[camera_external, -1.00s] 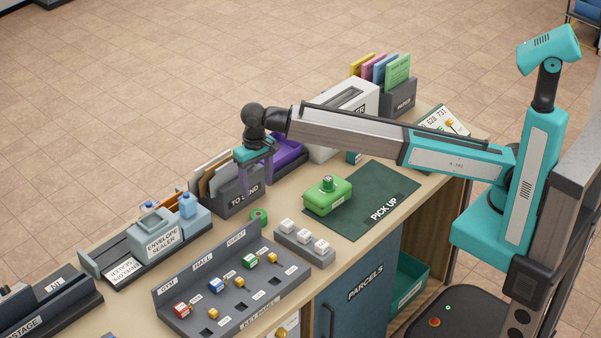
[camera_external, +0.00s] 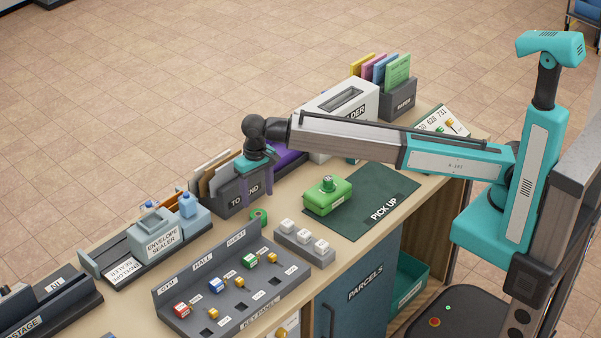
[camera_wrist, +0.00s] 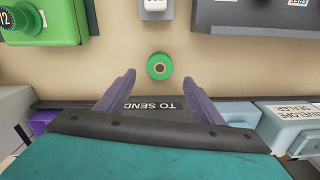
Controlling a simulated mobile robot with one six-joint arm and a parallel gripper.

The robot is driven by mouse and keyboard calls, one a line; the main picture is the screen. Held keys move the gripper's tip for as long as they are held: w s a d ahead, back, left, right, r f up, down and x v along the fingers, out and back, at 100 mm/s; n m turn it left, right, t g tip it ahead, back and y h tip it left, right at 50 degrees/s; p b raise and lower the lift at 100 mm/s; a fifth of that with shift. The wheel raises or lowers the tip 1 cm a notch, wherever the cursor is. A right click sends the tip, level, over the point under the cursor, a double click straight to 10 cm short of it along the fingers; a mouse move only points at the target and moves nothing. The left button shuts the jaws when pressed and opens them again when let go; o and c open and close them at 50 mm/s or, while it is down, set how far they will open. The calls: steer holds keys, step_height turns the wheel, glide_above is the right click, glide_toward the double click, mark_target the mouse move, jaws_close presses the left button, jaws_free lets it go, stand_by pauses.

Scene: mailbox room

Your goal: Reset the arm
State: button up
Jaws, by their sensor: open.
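My gripper (camera_external: 254,182) is open and empty, with its purple fingers pointing down over the dark "TO SEND" holder (camera_external: 224,205). The fingers overlap the holder's front label in the external view. In the wrist view my gripper (camera_wrist: 163,98) has its two fingers spread apart, with the "TO SEND" label (camera_wrist: 152,105) between them. A green tape roll (camera_external: 259,216) lies on the counter in front of the holder; it also shows in the wrist view (camera_wrist: 160,66), just beyond the fingertips. My arm stretches left over the counter from its column at the right.
A green box (camera_external: 327,197) sits on the "PICK UP" mat (camera_external: 388,193). White blocks on a grey base (camera_external: 304,247) and the key panel (camera_external: 228,289) stand in front. The envelope sealer (camera_external: 160,238) is left. A white "FOLDER" machine (camera_external: 343,108) and paper rack (camera_external: 398,101) stand behind.

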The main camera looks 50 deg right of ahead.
mark_target(259, 214)
steer(key=shift+f+p, duration=0.7)
steer(key=shift+f, duration=2.8)
steer(key=shift+r, duration=0.2)
step_height(259, 214, up, 11)
steer(key=b, duration=0.3)
step_height(259, 214, down, 13)
steer(key=p, duration=0.3)
steer(key=shift+r, duration=0.45)
steer(key=shift+r+b, duration=0.6)
steer(key=shift+r, duration=1.75)
